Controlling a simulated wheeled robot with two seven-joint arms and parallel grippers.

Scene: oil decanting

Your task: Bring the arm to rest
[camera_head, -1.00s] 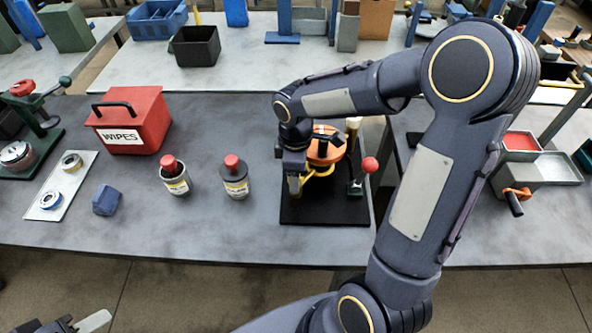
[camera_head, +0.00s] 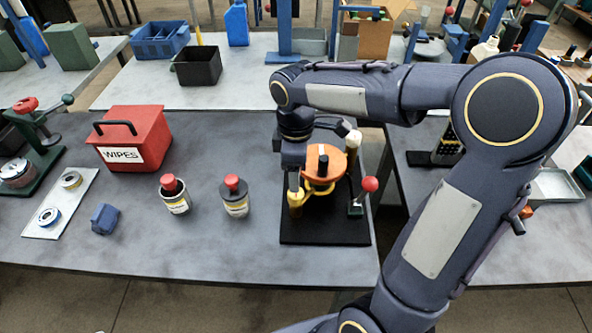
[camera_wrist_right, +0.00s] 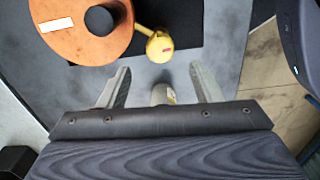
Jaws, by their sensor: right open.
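My right arm reaches over the grey table (camera_head: 150,235) from the right. Its gripper (camera_head: 294,186) points down at the left side of an orange round device with yellow parts (camera_head: 325,165), which stands on a black base (camera_head: 325,232). In the right wrist view the gripper (camera_wrist_right: 161,78) has its two fingers apart. The yellow part (camera_wrist_right: 157,45) of the orange device (camera_wrist_right: 85,25) lies beyond the fingertips, with nothing seen gripped. My left gripper does not show clearly in the head view.
A red ball-topped lever (camera_head: 369,184) stands right of the orange device. Two red-capped bottles (camera_head: 174,195) (camera_head: 235,197), a blue block (camera_head: 105,218) and a red WIPES box (camera_head: 135,140) are to the left. The table's front middle is clear.

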